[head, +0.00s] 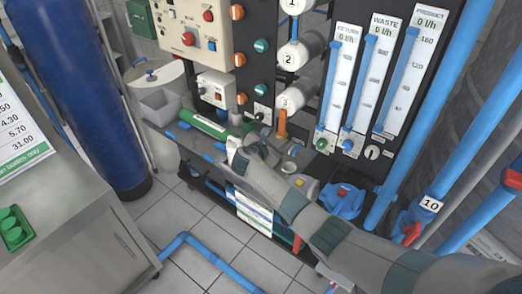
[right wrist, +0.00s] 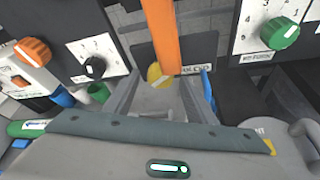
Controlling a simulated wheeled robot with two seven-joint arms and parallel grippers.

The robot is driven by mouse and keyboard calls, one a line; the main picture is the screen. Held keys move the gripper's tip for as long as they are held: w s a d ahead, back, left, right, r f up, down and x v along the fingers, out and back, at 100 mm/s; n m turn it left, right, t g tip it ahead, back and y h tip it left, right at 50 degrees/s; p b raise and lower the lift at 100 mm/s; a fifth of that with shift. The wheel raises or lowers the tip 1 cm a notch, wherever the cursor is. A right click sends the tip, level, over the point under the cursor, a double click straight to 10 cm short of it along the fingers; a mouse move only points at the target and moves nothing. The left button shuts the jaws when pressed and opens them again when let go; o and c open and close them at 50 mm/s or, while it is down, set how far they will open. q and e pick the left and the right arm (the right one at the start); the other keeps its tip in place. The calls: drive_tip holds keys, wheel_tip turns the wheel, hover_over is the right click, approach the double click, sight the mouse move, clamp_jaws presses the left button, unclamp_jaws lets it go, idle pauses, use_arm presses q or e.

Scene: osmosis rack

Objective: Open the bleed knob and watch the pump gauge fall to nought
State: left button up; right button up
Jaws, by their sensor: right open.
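My right gripper (head: 248,146) is at the lower front of the rack, seen from behind. In the right wrist view its open fingers (right wrist: 162,88) stand on either side of a small yellow knob (right wrist: 157,75). I cannot tell whether they touch it. A dark plate behind the knob has lettering that is partly hidden, so I cannot confirm that this is the bleed knob. An orange pipe (right wrist: 165,35) runs up just behind the knob; it shows in the head view (head: 282,123). I cannot make out a pump gauge. My left gripper is not in view.
A black dial knob (right wrist: 95,68) and an orange knob (right wrist: 32,52) are left of the fingers; a green dial knob (right wrist: 284,33) is right. A green tube (head: 203,126) lies beside my gripper. A blue tank (head: 85,90) and a steel counter (head: 85,235) stand left.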

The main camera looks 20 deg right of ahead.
use_arm(q)
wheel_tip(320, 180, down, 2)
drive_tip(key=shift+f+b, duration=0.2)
drive_tip(key=shift+b, duration=1)
use_arm(e)
drive_tip(key=v, duration=1.6)
drive_tip(key=shift+d+f, duration=0.1)
